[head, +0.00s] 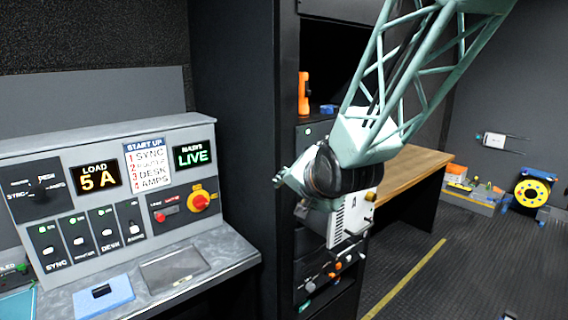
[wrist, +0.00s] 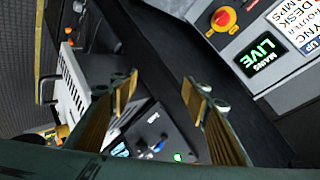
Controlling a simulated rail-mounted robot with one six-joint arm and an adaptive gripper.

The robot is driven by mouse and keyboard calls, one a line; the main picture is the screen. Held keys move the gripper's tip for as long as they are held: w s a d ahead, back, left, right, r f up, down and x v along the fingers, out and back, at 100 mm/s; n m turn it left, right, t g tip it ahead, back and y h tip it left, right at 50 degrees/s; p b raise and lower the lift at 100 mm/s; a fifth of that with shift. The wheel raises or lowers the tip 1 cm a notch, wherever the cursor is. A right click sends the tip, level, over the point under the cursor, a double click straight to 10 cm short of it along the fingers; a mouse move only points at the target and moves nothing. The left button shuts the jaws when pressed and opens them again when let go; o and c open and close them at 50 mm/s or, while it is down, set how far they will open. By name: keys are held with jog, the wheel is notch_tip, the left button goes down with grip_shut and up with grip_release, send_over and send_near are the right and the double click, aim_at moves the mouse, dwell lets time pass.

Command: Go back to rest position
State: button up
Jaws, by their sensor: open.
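My gripper (wrist: 163,98) is open in the wrist view, with its two brass-coloured fingers apart and nothing between them. Behind the gap are the dark rack edge and a panel with small lights. In the head view my pale green lattice arm reaches down from the upper right. Its dark wrist is in front of the equipment rack (head: 285,120), right of the control console (head: 120,190). The fingertips are hard to make out there. A white vented box (head: 350,218) shows just below the wrist; it also shows left of the fingers in the wrist view (wrist: 72,88).
The console shows "LOAD 5 A" and "MAINS LIVE" (head: 194,155), a red knob (head: 201,201) and several switches. A blue pad (head: 104,296) lies on its ledge. An orange torch (head: 303,93) stands in the rack. A wooden desk (head: 412,170) and yellow cable reel (head: 531,193) are at right; the floor between is open.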

jog(key=s+d+r+n+g+h, duration=0.1)
jog(key=s+d+r+g, duration=0.1)
jog(key=s+d, duration=0.65)
jog(key=s+d+r+n+g+h, duration=0.15)
jog(key=s+d, duration=0.35)
jog(key=s, duration=0.7)
jog(key=s+d+n+g, duration=0.1)
jog(key=s+d+n, duration=0.1)
jog(key=s, duration=1.1)
jog(key=s+d+n+g, duration=0.1)
jog(key=s+d+g, duration=0.1)
jog(key=s, duration=1.1)
jog(key=shift+s+d+n+h, duration=0.35)
jog(key=shift+d, duration=0.15)
jog(key=shift+g, duration=0.25)
jog(key=shift+c, duration=0.2)
